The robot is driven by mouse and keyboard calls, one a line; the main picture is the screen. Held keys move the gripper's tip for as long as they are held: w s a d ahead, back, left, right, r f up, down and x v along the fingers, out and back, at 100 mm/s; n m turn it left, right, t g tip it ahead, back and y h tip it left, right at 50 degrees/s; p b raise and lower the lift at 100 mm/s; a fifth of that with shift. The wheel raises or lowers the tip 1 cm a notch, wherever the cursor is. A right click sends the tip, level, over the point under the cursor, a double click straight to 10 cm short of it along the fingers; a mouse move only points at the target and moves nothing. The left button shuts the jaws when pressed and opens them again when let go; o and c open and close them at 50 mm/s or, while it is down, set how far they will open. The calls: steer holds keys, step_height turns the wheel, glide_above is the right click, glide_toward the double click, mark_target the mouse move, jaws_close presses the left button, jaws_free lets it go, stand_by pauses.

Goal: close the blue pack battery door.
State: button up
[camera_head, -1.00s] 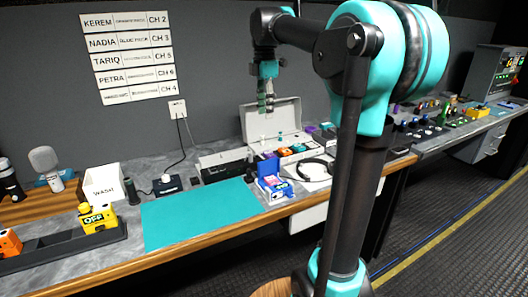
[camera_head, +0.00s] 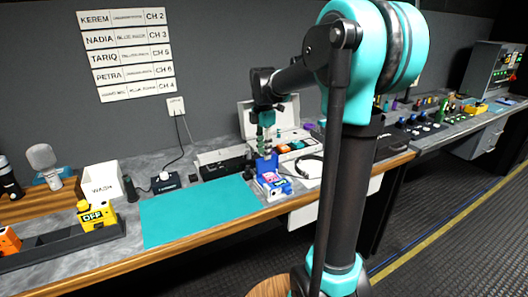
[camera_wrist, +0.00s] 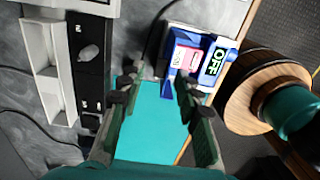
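The blue pack (camera_head: 273,186) sits on the bench beside the right end of the teal mat (camera_head: 195,212). Its blue battery door (camera_head: 266,164) stands raised at the back of the pack. My gripper (camera_head: 266,148) is just above the door, pointing down. In the wrist view the blue pack (camera_wrist: 196,53), with a pink-and-white part and a green "OFF" label, lies beyond the right fingertip. My gripper (camera_wrist: 158,84) is open there, with nothing held between its fingers. A narrow blue edge, perhaps the door, shows near the right finger. I cannot tell whether they touch.
A pale open case (camera_head: 248,118) stands behind the pack, and headphones (camera_head: 307,168) lie to its right. A dark slotted holder (camera_head: 222,163) is behind the mat. A yellow pack marked "OFF" (camera_head: 97,219) stands at left. The mat is clear.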

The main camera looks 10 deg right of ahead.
steer(key=shift+f, duration=0.35)
steer(key=shift+c, duration=0.3)
jaws_close()
